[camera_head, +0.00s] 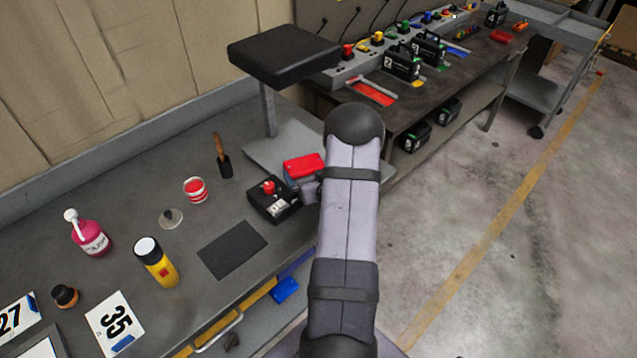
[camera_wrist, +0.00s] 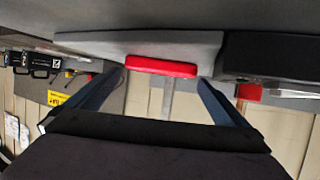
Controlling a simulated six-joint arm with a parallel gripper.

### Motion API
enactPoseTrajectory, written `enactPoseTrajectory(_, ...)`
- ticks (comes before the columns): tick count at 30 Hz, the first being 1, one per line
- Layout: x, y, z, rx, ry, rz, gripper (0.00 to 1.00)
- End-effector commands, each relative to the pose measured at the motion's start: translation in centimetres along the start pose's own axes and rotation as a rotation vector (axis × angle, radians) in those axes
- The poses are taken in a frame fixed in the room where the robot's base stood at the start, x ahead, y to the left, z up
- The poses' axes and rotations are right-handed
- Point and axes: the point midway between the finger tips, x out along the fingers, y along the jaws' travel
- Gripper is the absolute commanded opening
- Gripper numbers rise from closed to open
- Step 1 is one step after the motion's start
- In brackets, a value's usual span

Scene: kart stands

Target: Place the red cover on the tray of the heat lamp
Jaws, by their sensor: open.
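The heat lamp stands at the back of the bench, with a black square head (camera_head: 283,52) on a post above a flat grey tray (camera_head: 257,153). The red cover (camera_head: 303,164) lies flat on the tray, near its front edge and under the lamp head's right side. In the wrist view, which looks upside down, the cover (camera_wrist: 162,66) rests against the grey tray (camera_wrist: 90,42). My gripper (camera_head: 303,184) is at the tray's front edge, partly hidden by my arm in the head view. Its fingers are open, with the cover ahead between the fingertips; I cannot tell whether they touch it.
A black box with a red knob (camera_head: 274,200) stands close to the left of my gripper. A charging bench (camera_head: 440,85) stands behind right.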

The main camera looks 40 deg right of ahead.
Motion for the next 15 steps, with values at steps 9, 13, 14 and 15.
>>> enactPoseTrajectory(9, -5.0, 0.1, 0.1, 0.001, 0.003, 0.002, 1.00)
enactPoseTrajectory(13, -6.5, 0.1, 0.1, 0.001, 0.002, 0.002, 1.00)
enactPoseTrajectory(14, -6.8, 0.1, 0.1, 0.001, 0.002, 0.001, 1.00)
enactPoseTrajectory(15, -7.1, 0.0, 0.1, 0.000, 0.002, 0.001, 1.00)
